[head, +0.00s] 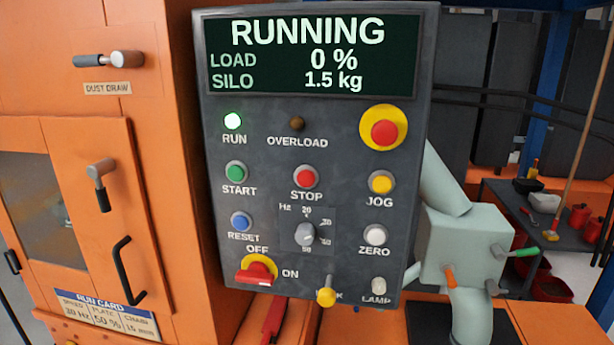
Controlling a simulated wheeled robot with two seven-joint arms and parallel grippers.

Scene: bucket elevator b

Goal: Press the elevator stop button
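The red STOP button (306,179) sits near the middle of the grey control panel (270,215), with its label below it. The panel's display (307,54) reads RUNNING, LOAD 0 % and SILO 1.5 kg. Neither of my grippers shows in the head view.
Around STOP are the green START button (236,173), yellow JOG button (381,183), a Hz knob (305,234) and a red mushroom button (384,132). A red-yellow OFF/ON switch (257,269) protrudes lower left. An orange cabinet (175,160) stands left; pale grey pipework (462,245) stands right.

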